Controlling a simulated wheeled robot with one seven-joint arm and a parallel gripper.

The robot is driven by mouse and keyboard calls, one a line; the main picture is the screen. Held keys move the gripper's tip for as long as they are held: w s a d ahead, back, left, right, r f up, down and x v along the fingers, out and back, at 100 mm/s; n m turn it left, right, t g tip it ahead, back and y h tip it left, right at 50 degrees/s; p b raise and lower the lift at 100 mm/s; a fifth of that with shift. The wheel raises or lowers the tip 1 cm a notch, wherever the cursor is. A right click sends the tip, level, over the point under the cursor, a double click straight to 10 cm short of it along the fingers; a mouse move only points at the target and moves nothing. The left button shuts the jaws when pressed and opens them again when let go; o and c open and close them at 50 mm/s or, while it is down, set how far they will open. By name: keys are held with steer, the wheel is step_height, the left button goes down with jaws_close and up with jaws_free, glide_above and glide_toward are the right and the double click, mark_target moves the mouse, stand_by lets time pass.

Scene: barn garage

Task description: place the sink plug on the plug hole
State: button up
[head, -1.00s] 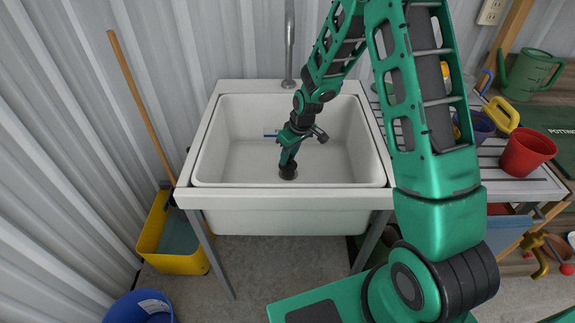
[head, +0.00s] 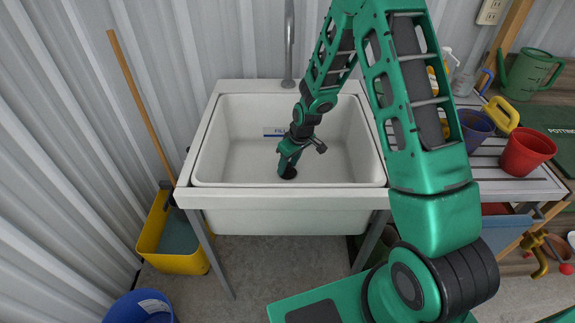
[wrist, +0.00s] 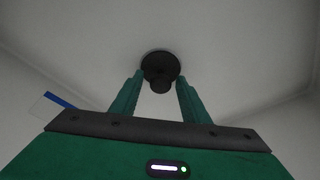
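The sink plug (head: 289,173) is a black disc with a knob, low on the floor of the white sink (head: 240,155). In the wrist view the plug (wrist: 160,65) shows ahead, its knob toward me and in line with the gap between my fingers. My gripper (head: 287,170) is down inside the sink, right over the plug. In the wrist view my gripper (wrist: 160,80) has its two green fingers apart, with clear space on both sides of the knob. No plug hole shows; I cannot tell whether it lies under the plug.
The tap pipe (head: 289,45) rises behind the sink. A label (head: 275,131) is on the sink's back wall. The slatted side table on the right holds a red pot (head: 527,152) and other items. A yellow bucket (head: 172,240) and a broom handle (head: 140,105) stand at left.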

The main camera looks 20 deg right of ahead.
mark_target(295, 176)
steer(key=s+d+r+m+h, duration=0.1)
steer(key=s+d+r, duration=0.3)
steer(key=r, duration=0.5)
steer(key=s+d+r+m, duration=0.1)
steer(key=s+d+r, duration=0.3)
steer(key=r, duration=0.5)
steer(key=s+d+r+m+g, duration=0.1)
steer(key=s+d+r+m, duration=0.2)
steer(key=s, duration=0.7)
steer(key=s+d+r+m, duration=0.3)
steer(key=s+r, duration=0.1)
steer(key=s, duration=0.7)
steer(key=s+d+r+m+g, duration=0.1)
steer(key=s+d+r+m, duration=0.2)
steer(key=s, duration=0.7)
steer(key=shift+s+d+r+m+g+h, duration=0.2)
steer(key=shift+s+r+m+g+h, duration=0.1)
steer(key=shift+r, duration=0.35)
